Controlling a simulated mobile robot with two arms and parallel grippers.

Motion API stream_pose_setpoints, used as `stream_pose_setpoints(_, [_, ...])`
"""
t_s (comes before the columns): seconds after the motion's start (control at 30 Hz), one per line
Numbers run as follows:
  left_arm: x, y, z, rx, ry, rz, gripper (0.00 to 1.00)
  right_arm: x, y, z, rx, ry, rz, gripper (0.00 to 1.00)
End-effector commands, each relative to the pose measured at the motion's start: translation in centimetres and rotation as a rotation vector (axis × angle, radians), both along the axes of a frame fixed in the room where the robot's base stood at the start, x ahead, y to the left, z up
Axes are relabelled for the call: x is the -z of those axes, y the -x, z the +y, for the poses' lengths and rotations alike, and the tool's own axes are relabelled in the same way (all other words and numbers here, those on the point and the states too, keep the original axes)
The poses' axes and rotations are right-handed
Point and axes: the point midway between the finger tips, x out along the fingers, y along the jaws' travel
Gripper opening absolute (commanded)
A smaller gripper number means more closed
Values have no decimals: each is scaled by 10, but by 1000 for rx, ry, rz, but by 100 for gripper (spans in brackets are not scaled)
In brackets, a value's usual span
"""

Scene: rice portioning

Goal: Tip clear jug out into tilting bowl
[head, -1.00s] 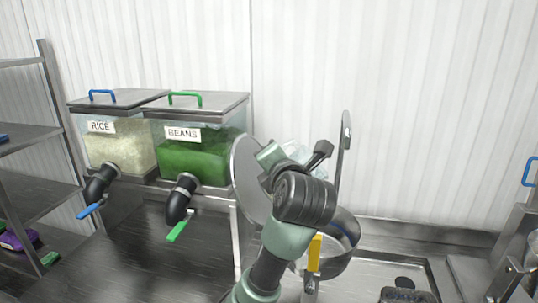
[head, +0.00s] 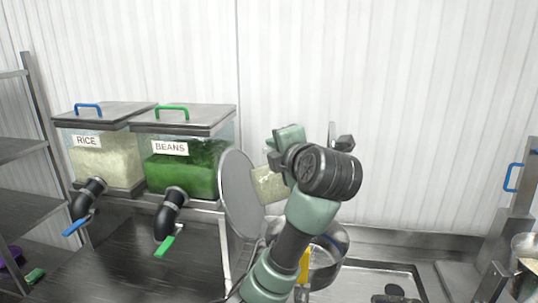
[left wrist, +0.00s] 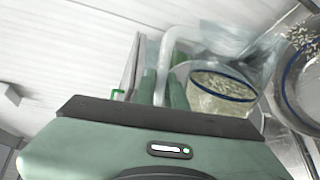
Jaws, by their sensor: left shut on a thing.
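My left gripper (head: 283,158) is shut on the clear jug (head: 268,186), holding it up above and to the left of the tilting bowl. Pale rice shows in the jug, which looks tilted. In the left wrist view, the gripper's green fingers (left wrist: 162,86) close on the jug's handle, and the clear jug (left wrist: 205,45) shows loose grains. The steel tilting bowl (head: 338,240) has a yellow handle and is partly hidden by my left arm. It also shows at the right of the left wrist view (left wrist: 299,95), with grains inside. My right gripper is out of view.
A round steel disc (head: 238,195) stands upright just left of the jug. The RICE dispenser (head: 105,165) and BEANS dispenser (head: 180,172) stand further left, with shelves (head: 20,205) beyond. A steel counter with a recess lies right of the bowl.

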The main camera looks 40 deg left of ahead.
Motion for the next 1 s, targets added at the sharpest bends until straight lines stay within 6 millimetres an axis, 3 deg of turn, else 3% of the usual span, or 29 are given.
stream_pose_setpoints(0.4, [-16,-18,-9,0,-73,140,0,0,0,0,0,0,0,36])
stream_pose_setpoints(1.0, [-18,-21,-11,1,-89,173,0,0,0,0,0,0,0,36])
